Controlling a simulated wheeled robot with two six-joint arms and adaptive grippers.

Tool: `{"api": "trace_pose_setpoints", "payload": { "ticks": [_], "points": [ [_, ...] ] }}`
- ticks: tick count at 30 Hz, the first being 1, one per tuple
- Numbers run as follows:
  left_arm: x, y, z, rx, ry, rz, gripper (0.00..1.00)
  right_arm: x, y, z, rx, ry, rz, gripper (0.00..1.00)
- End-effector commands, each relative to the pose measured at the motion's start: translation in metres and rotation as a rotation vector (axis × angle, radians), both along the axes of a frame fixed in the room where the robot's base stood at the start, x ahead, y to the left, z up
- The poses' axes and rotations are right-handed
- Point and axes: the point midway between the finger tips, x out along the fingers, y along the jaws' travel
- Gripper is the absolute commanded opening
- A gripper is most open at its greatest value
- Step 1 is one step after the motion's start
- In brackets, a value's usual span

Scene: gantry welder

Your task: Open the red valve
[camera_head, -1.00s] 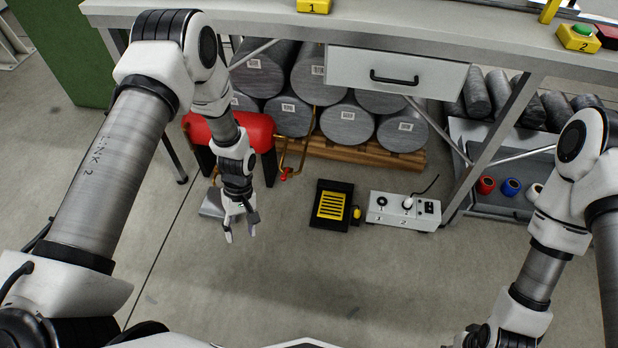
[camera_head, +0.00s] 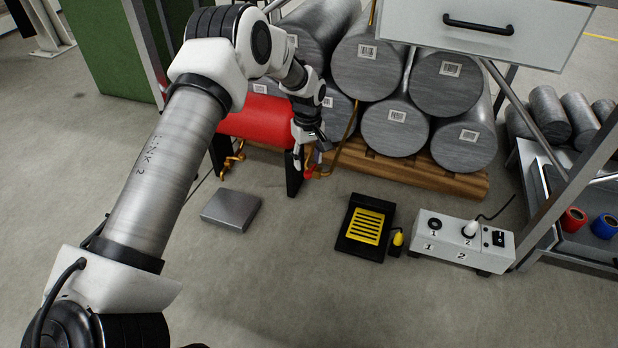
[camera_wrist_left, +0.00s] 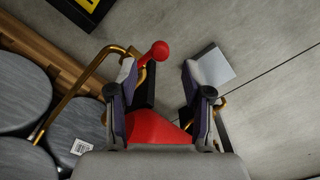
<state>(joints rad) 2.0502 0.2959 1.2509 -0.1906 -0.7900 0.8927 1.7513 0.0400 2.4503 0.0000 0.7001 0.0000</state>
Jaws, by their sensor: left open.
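The red valve is a small red knob (camera_head: 309,174) on a brass pipe (camera_head: 344,140) at the right end of a red tank (camera_head: 255,118). It also shows in the left wrist view as a round red ball (camera_wrist_left: 160,50) on a short stem, just beyond the left fingertip. My left gripper (camera_head: 311,156) is open and empty, pointing down right above the knob in the head view. In the left wrist view the fingers (camera_wrist_left: 160,78) are spread over the tank's end. I cannot tell whether a finger touches the pipe. My right gripper is out of view.
Barcoded metal cylinders (camera_head: 395,128) lie on a wooden pallet (camera_head: 460,183) beside the pipe. A grey metal plate (camera_head: 231,209), a black and yellow pedal (camera_head: 365,228) and a white control box (camera_head: 462,240) are on the floor. A drawer (camera_head: 485,25) hangs above. The front floor is clear.

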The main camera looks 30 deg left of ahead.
Motion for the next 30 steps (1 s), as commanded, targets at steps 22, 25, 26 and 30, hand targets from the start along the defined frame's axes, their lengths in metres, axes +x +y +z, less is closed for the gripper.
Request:
{"api": "trace_pose_setpoints", "payload": {
  "ticks": [22,25,26,30],
  "points": [
    [0.0,0.0,-0.046,0.0,0.0,-0.001,0.0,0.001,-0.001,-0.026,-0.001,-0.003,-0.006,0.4],
    [0.0,-0.001,-0.046,0.0,0.0,-0.001,0.0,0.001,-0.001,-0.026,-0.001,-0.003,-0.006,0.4],
    [0.0,-0.001,-0.046,0.0,0.001,0.0,0.0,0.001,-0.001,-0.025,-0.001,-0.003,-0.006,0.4],
    [-0.001,-0.007,-0.045,-0.001,0.003,0.008,0.0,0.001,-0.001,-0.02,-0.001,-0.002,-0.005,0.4]
  ]
}}
